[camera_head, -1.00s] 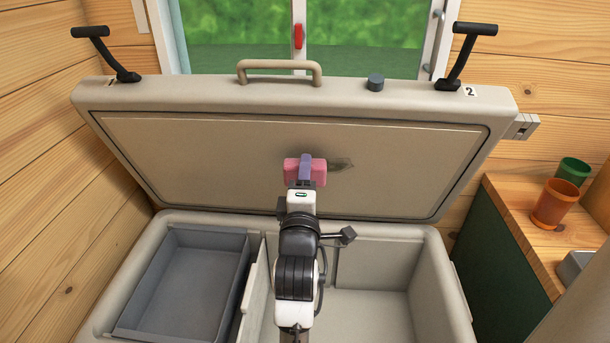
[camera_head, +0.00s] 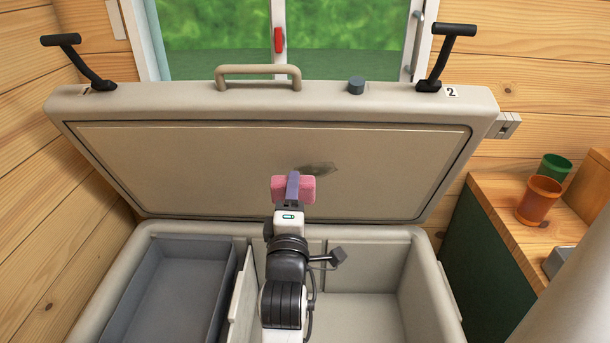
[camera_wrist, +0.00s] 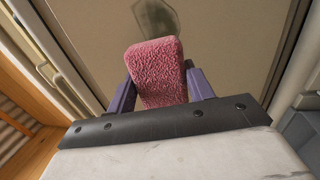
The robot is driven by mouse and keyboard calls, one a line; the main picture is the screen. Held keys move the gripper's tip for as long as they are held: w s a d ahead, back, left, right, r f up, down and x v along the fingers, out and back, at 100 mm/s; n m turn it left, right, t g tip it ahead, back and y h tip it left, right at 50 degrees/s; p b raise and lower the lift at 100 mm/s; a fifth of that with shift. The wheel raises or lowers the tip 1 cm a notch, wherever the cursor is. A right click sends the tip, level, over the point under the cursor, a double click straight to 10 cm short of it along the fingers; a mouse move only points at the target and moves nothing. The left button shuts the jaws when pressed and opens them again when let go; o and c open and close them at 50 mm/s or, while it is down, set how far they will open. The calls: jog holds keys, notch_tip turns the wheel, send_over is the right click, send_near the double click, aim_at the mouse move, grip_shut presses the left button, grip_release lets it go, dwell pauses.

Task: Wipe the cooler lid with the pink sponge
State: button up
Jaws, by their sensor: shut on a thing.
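The pink sponge (camera_head: 305,189) is held between the purple fingers of my gripper (camera_head: 292,188), in front of the inner face of the raised cooler lid. In the wrist view the sponge (camera_wrist: 158,75) sits between both fingers of my gripper (camera_wrist: 160,90). The cooler lid (camera_head: 180,165) stands open and tilted back, with a beige inner panel. A dark smudge (camera_head: 316,169) on that panel lies just above and right of the sponge; it also shows in the wrist view (camera_wrist: 158,18). I cannot tell whether the sponge touches the panel.
The open cooler body (camera_head: 425,290) is below, with a grey tray (camera_head: 180,295) at left. A wooden counter (camera_head: 500,205) at right holds an orange cup (camera_head: 538,200) and a green cup (camera_head: 554,167). Black latches and a handle (camera_head: 258,72) top the lid.

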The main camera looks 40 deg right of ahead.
jog(key=shift+w+a+f+m+t+h+p, duration=0.2)
jog(key=shift+f+h+p, duration=0.25)
jog(key=shift+p, duration=0.3)
jog(key=shift+w+a+f+m+t+h+p, duration=0.1)
jog(key=shift+f+t+h+p, duration=0.15)
jog(key=shift+h+p, duration=0.35)
jog(key=shift+f+y+p+x, duration=0.15)
jog(key=shift+p+x, duration=0.1)
jog(key=shift+x, duration=0.45)
jog(key=shift+f+y+p+x, duration=0.1)
jog(key=shift+p+x, duration=0.1)
jog(key=shift+x, duration=0.5)
jog(key=shift+p+x, duration=0.45)
jog(key=shift+x, duration=0.75)
jog(key=shift+r, duration=0.1)
